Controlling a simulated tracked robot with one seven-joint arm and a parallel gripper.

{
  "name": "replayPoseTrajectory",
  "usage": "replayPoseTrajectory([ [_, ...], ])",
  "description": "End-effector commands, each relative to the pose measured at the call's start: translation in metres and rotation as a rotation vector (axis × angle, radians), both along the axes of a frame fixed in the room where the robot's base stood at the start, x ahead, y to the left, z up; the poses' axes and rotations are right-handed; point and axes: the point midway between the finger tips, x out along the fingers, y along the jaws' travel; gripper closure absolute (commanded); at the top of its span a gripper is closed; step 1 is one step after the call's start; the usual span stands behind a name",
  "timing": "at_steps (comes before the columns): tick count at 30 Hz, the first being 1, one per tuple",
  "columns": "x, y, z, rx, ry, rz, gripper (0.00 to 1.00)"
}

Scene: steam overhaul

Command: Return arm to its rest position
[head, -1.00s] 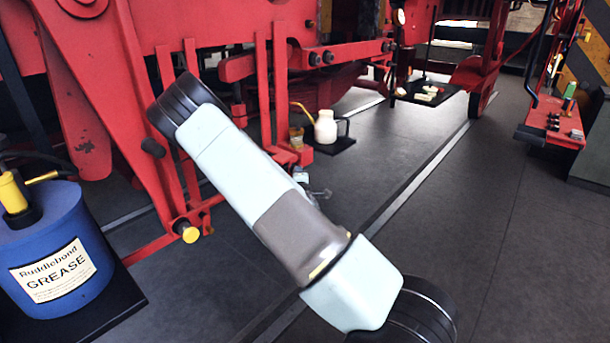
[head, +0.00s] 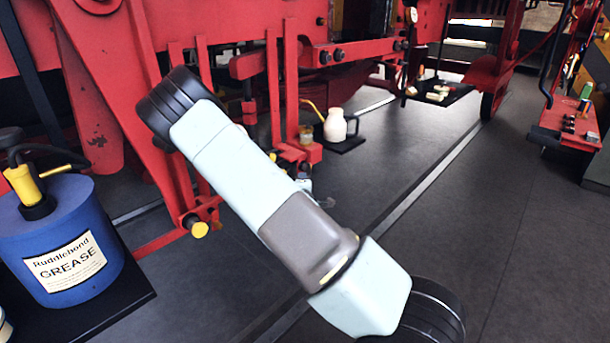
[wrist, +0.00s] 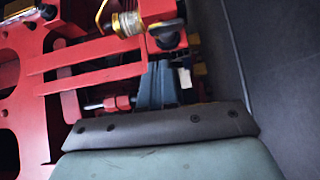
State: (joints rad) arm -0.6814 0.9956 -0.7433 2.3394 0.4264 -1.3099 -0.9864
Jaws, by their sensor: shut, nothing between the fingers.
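My arm (head: 270,205) crosses the middle of the head view, from its black joint at the upper left down to the lower right. It hides most of my gripper in that view. In the wrist view my gripper (wrist: 157,75) shows as blue-grey fingers close together, shut and empty, beyond the dark bracket. The fingers point toward red metal bars (wrist: 100,65) and appear very near them. I cannot tell whether they touch.
A blue grease drum (head: 75,225) stands on a black mat at the left. Red framework (head: 110,100) fills the left and back. A cream oil can (head: 335,125) stands on a mat behind the arm. A red bench (head: 570,125) is at the right. The dark floor (head: 450,210) is clear at centre right.

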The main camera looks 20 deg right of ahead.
Motion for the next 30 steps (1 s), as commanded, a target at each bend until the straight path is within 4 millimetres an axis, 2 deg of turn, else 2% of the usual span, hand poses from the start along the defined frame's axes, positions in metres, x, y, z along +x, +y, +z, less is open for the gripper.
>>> replayPoseTrajectory([
  [1, -0.011, 0.004, -0.001, 0.000, 0.003, 0.002, 1.00],
  [6, -0.040, 0.014, -0.001, 0.002, 0.002, 0.003, 1.00],
  [12, -0.062, 0.020, -0.001, 0.001, 0.003, 0.002, 1.00],
  [22, -0.068, 0.020, 0.000, 0.034, 0.010, -0.011, 1.00],
  [30, -0.067, 0.011, 0.004, 0.308, 0.088, -0.111, 1.00],
])
